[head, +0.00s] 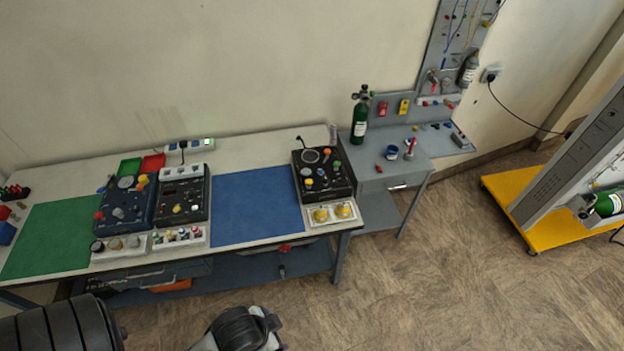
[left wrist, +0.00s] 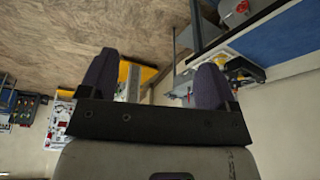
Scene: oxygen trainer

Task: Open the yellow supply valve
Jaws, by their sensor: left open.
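I cannot tell for certain which part is the yellow supply valve. My right gripper is not seen.
The long bench (head: 262,256) also holds a blue mat (head: 257,205), a green mat (head: 50,237) and two other panel boxes. A green cylinder (head: 359,118) stands on a grey side table (head: 372,182). A yellow-based cart (head: 535,232) stands at right. The floor in front is clear.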

